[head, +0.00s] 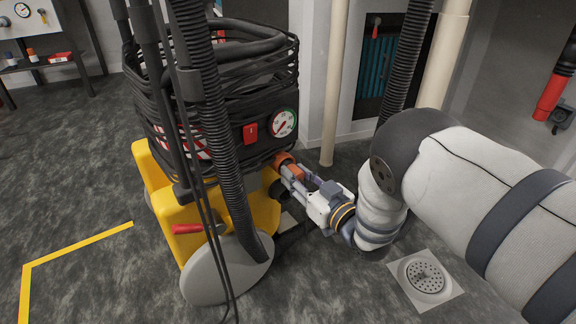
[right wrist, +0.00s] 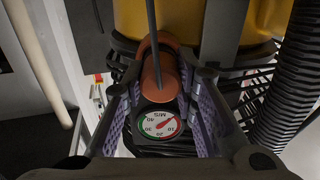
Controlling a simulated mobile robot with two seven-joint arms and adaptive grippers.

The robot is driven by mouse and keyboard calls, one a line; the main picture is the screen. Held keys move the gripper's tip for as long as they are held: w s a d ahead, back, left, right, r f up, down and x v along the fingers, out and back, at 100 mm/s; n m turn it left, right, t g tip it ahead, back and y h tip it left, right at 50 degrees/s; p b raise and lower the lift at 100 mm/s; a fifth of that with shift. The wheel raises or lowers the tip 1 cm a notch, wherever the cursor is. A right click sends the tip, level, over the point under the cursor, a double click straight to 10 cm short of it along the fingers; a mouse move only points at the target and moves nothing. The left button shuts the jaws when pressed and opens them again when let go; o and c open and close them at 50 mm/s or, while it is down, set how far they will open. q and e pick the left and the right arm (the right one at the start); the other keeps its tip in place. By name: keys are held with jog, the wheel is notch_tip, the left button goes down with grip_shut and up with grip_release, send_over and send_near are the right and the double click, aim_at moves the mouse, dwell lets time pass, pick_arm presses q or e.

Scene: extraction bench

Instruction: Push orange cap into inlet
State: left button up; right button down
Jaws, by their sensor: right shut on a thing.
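The orange cap (head: 286,160) is at the side of the yellow and black extraction machine (head: 152,172), below its gauge. It also shows in the right wrist view (right wrist: 161,78), with a dark thin rod or cord passing in front of it. My right gripper (head: 289,171) is shut on the orange cap, with its purple-padded fingers on either side of it in the right wrist view (right wrist: 160,92). A dark round part (head: 279,189) lies just below the cap. I cannot tell if it is the inlet, or if the cap touches the inlet. My left gripper is not in view.
A round gauge (head: 284,122) and red switch (head: 250,133) sit above the cap. A ribbed black hose (head: 222,130) and cables hang in front of the machine. A pale pipe (head: 333,90) stands behind.

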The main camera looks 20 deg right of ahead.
jog(key=shift+p+v, duration=1.8)
jog(key=shift+v, duration=1)
notch_tip(320, 180, down, 9)
jog(key=b, duration=0.5)
jog(key=shift+w+f, duration=0.2)
jog(key=shift+w, duration=0.05)
dwell(0.7)
jog(key=shift+b+x, duration=1.45)
jog(key=shift+x, duration=1.5)
jog(key=c, duration=1.2)
grip_release()
jog(key=v, duration=1.2)
